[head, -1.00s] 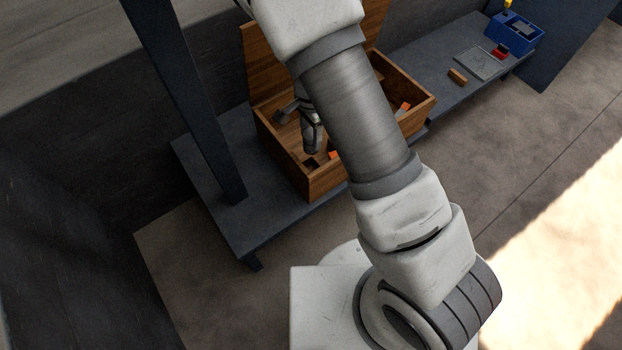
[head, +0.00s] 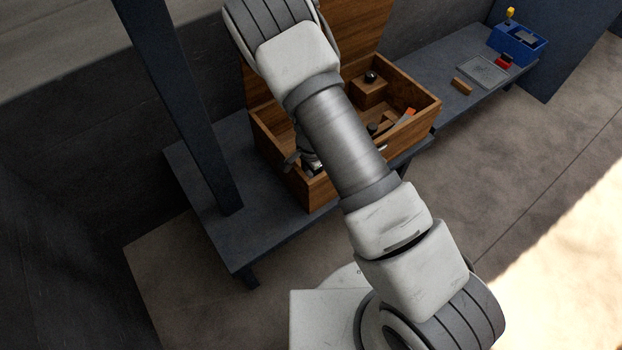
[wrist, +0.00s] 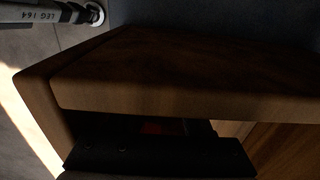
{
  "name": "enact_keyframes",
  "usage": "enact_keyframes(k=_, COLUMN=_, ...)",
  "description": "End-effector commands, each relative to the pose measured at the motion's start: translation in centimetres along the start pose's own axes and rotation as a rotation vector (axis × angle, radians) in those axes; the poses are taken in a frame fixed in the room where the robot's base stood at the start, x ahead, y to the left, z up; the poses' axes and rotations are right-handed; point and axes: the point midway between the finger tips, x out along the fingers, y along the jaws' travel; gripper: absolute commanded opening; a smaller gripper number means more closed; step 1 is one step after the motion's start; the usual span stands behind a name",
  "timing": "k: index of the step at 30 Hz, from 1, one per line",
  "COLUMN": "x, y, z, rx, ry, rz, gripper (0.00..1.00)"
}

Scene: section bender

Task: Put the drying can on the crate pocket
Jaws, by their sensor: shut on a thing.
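The wooden crate (head: 285,178), with its lid raised, stands on the dark bench. A small wooden block or pocket (head: 369,92) with a dark round piece (head: 371,77) sits in its far corner; I cannot tell what that piece is. My gripper (head: 308,162) is low inside the crate's near-left part, mostly hidden by my arm. In the wrist view my gripper (wrist: 158,158) is a dark shape beside the crate's thick wooden wall (wrist: 180,75). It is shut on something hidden. I cannot identify the drying can.
Inside the crate, an orange-tipped piece (head: 408,115) and a dark piece (head: 373,128) lie towards the right. A dark post (head: 185,110) rises left of the crate.

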Motion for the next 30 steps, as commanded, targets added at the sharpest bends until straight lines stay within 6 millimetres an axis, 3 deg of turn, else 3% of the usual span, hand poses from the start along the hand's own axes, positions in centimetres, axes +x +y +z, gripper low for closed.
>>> enact_keyframes(k=10, x=0.4, y=-0.1, z=0.0, rx=0.0, ry=0.0, rz=-0.002, gripper=0.0)
enact_keyframes(k=11, x=0.4, y=-0.1, z=0.0, rx=0.0, ry=0.0, rz=-0.002, gripper=0.52)
enact_keyframes(k=13, x=0.3, y=-0.1, z=0.0, rx=0.0, ry=0.0, rz=-0.002, gripper=0.63)
enact_keyframes(k=23, x=0.0, y=-0.1, z=0.0, rx=-0.001, ry=0.0, rz=-0.001, gripper=0.63)
enact_keyframes(k=26, x=-1.1, y=-0.1, z=0.0, rx=-0.001, ry=0.0, rz=-0.002, gripper=0.63)
enact_keyframes(k=30, x=-4.0, y=-0.1, z=0.0, rx=-0.001, ry=0.0, rz=-0.004, gripper=0.63)
